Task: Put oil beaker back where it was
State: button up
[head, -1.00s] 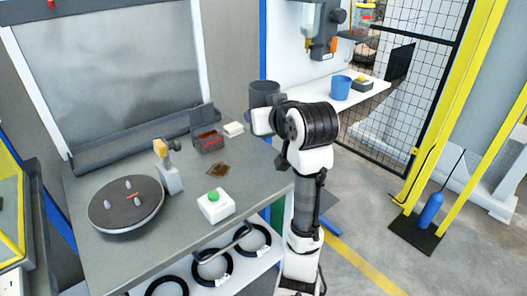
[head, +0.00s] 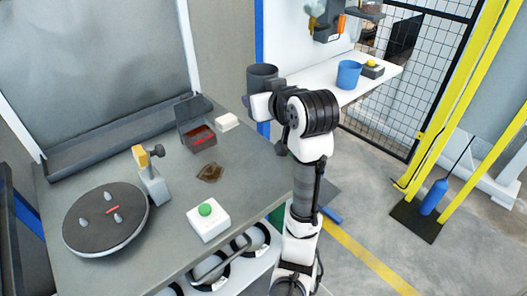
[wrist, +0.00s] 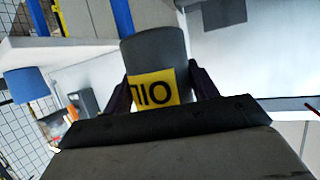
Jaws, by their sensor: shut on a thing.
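The oil beaker is a dark grey cup (head: 262,76) in the head view, held up above the far right end of the workbench. In the wrist view the beaker (wrist: 155,52) shows a yellow label reading OIL, upside down in that picture. My gripper (wrist: 160,92) is shut on it, with one dark finger on each side. In the head view my gripper (head: 254,103) is mostly hidden behind my wrist. The beaker's inside is not visible.
The grey workbench (head: 170,225) holds a round turntable (head: 105,232), a yellow-topped post (head: 153,182), a red-lined open box (head: 197,133), a brown patch (head: 210,172) and a green-button box (head: 207,220). A white shelf (head: 318,78) beyond holds a blue cup (head: 349,74). A wire fence stands behind.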

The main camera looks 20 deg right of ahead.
notch_tip(320, 180, down, 16)
jog(key=shift+r, duration=0.1)
dwell(0.5)
jog(key=o, duration=1.1)
jog(key=shift+o, duration=0.2)
jog(key=shift+r, duration=0.1)
jog(key=b+v, duration=0.1)
jog(key=v, duration=1.1)
